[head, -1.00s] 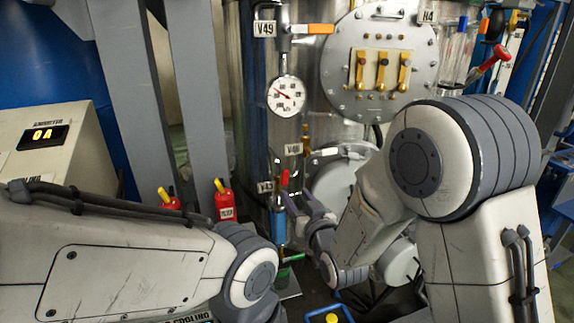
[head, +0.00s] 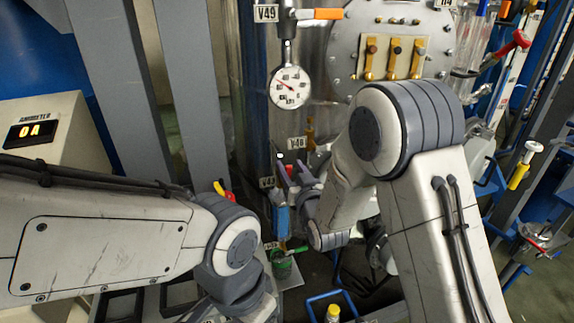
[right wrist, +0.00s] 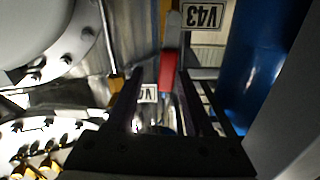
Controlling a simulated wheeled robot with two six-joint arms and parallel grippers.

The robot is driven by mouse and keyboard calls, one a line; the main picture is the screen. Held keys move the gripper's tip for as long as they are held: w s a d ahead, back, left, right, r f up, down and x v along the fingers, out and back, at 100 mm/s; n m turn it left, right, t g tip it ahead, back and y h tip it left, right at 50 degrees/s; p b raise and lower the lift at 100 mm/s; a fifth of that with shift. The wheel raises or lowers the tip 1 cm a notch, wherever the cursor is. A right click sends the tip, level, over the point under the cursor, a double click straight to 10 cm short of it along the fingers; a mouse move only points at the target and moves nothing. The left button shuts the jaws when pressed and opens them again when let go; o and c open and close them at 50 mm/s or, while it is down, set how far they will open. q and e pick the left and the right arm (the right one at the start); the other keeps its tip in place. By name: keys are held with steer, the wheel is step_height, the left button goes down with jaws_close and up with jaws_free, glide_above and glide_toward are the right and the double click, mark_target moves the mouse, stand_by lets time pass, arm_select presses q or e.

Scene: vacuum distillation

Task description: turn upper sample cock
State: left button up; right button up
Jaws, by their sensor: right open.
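The upper sample cock has a red handle, seen in the right wrist view (right wrist: 169,74) beside the V43 tag (right wrist: 203,15). My right gripper (head: 293,176) is open at the cock. In the right wrist view, the red handle shows in the gap between the two fingers (right wrist: 163,88), without clear contact. In the head view the fingers mostly hide the handle. Below it hangs a blue sample vessel (head: 282,221), with a green lower handle (head: 294,250) under it. My left arm comes in from the left; its gripper is not seen.
A pressure gauge (head: 290,88) and an orange-handled valve (head: 321,14) tagged V49 are above on the steel column. A V48 tag (head: 297,143) is just above my right gripper.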

steer(key=shift+a, duration=0.15)
steer(key=shift+a, duration=0.15)
steer(key=shift+c, duration=0.9)
jaws_close()
steer(key=shift+f, duration=0.1)
